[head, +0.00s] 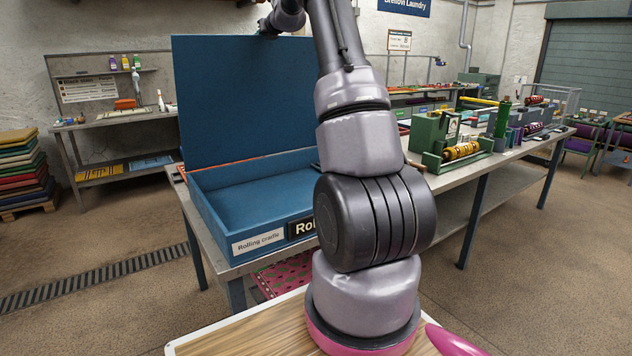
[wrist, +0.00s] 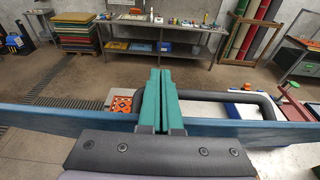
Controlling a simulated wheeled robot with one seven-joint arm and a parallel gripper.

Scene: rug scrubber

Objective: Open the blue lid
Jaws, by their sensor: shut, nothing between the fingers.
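The blue lid (head: 240,100) stands upright, open, at the back of the blue box (head: 218,222). The box bears a "Rolling cradle" label, and its visible inside looks empty. In the wrist view the lid (wrist: 60,118) appears edge-on as a blue band across the picture. My gripper (wrist: 160,74) has green fingers pressed together with nothing between them. They extend across the band near its middle; I cannot tell whether they touch it. My arm hides the box's right part in the head view.
The box sits on a long metal workbench (head: 482,172) with green machines (head: 440,135) to the right. Stacked coloured mats (head: 22,170) stand at the far left, and a shelf table (head: 115,125) is against the back wall. The left floor is open.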

